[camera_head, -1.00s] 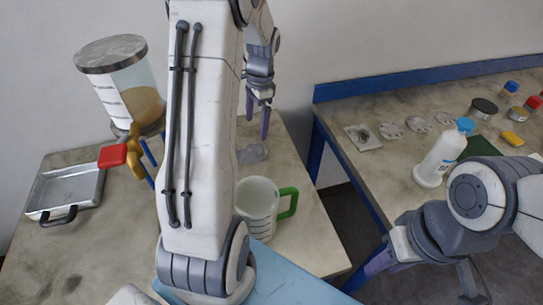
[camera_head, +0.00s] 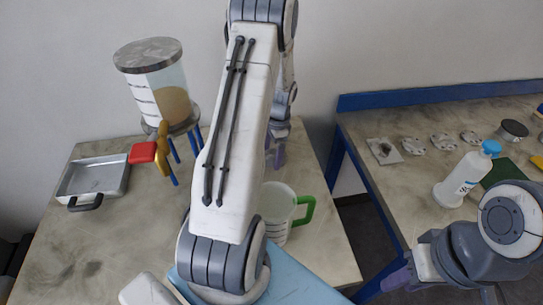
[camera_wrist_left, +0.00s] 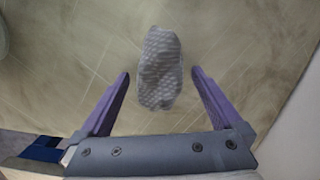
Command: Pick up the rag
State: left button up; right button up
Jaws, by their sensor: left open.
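A grey, textured rag (camera_wrist_left: 160,68) lies crumpled on the table in the left wrist view. My left gripper (camera_wrist_left: 160,74) is open, with one purple finger on each side of the rag's lower half and a gap on both sides. In the head view my left gripper (camera_head: 276,152) is over the back right part of the left table, partly behind my own arm, and I cannot make out the rag there. My right gripper (camera_head: 400,282) hangs at the lower right, by the right table's front edge. Its finger opening is unclear.
The right table holds a white bottle (camera_head: 463,180) and small parts. A gap separates the tables.

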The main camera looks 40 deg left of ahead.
pick_arm(q)
jog(key=c, duration=1.5)
jog(key=shift+r, duration=0.55)
jog(key=shift+c, duration=0.2)
notch_tip(320, 180, up, 3)
jog(key=shift+f+b, duration=0.2)
jog(key=shift+b, duration=0.25)
jog(key=d+r+b, duration=0.2)
jog(key=d+r, duration=0.5)
jog(key=d, duration=0.4)
jog(key=shift+d+r, duration=0.2)
jog(key=shift+d, duration=0.15)
